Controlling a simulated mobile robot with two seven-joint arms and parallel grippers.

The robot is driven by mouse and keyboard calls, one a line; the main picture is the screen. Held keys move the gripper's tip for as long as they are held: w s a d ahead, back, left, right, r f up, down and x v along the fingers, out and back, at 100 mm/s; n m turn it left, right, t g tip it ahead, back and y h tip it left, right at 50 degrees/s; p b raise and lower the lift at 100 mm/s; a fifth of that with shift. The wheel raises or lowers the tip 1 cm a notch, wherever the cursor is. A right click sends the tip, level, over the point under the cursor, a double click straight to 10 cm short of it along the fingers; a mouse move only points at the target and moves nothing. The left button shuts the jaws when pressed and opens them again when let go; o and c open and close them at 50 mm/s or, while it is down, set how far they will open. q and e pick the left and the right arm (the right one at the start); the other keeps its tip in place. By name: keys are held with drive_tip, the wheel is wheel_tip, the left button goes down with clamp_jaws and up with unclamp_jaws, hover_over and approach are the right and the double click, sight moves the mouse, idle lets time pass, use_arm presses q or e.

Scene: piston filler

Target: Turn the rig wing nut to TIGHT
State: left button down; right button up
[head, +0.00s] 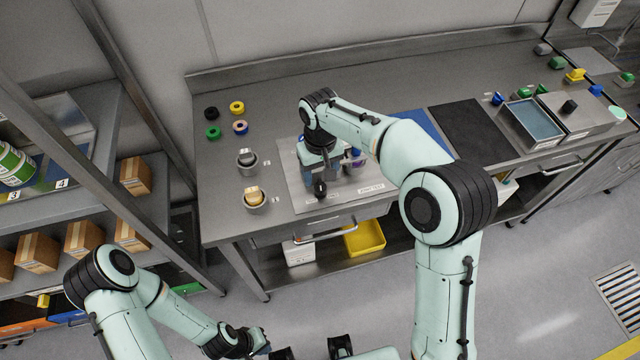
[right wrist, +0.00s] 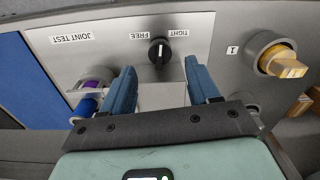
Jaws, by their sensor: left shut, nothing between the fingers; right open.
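The rig wing nut (right wrist: 160,51) is a black knob on a grey plate, between the labels FREE and TIGHT in the right wrist view. A white line on it runs roughly up and down there, between the two labels. The nut also shows in the head view (head: 320,188), near the plate's front edge. My right gripper (right wrist: 162,72) is open, with its blue fingers apart on either side of the nut's line; contact is not visible. It also shows in the head view (head: 320,170). My left gripper (head: 262,347) is shut and empty, low in front of the bench.
A purple and blue cylinder in a clear holder (right wrist: 88,95) stands beside the fingers. A cup with a yellow block (right wrist: 277,60) is on the other side. A blue mat (head: 425,130) and black mat (head: 470,132) lie right. Shelves (head: 75,215) stand left.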

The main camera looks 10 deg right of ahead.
sight(320, 186)
wheel_tip(320, 186, down, 6)
drive_tip(key=shift+r, duration=0.15)
